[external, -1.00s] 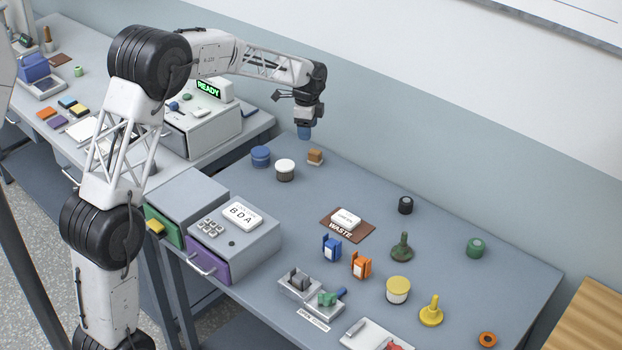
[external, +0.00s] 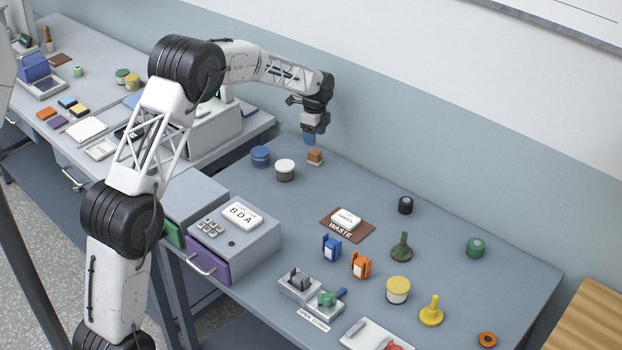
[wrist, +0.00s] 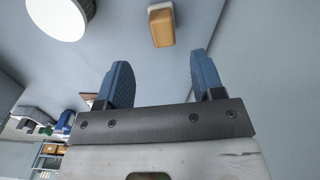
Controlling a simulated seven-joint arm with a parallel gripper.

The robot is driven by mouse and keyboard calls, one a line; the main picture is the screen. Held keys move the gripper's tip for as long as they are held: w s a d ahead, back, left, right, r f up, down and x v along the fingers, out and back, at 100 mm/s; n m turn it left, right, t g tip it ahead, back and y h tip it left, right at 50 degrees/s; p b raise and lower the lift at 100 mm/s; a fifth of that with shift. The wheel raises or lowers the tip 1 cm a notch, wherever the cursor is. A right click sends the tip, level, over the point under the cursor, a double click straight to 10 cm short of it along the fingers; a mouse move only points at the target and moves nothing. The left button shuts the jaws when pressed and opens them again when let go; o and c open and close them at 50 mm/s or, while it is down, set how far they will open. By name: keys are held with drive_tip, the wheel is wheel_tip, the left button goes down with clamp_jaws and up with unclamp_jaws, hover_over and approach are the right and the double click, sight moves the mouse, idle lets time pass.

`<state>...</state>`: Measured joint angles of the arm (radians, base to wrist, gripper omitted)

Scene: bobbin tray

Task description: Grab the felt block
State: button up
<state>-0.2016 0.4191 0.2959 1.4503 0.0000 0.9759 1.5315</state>
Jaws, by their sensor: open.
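The felt block, a small tan-orange block with a brownish top (external: 315,157), stands on the grey table near its back edge. In the wrist view the block (wrist: 161,26) shows at the top, orange with a pale end, beyond the fingertips and sideways between them. My gripper (external: 310,138) hangs just above and slightly left of the block in the external view. Its two blue fingers (wrist: 160,80) are spread apart with nothing between them. No contact with the block shows.
A white-lidded jar (external: 285,169) and a blue round container (external: 261,156) stand left of the block; the jar's white top (wrist: 62,14) also shows in the wrist view. The wall is close behind. The table right of the block is clear up to the black bobbin (external: 405,205).

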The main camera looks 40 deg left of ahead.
sight(315, 151)
drive_tip(key=shift+f, duration=1.3)
drive_tip(key=shift+w+a+f, duration=0.1)
drive_tip(key=shift+f, duration=1.2)
drive_tip(key=shift+w+f, duration=0.1)
drive_tip(key=shift+f, duration=1.2)
drive_tip(key=c, duration=1)
drive_tip(key=shift+r, duration=0.1)
drive_tip(key=shift+r, duration=4.95)
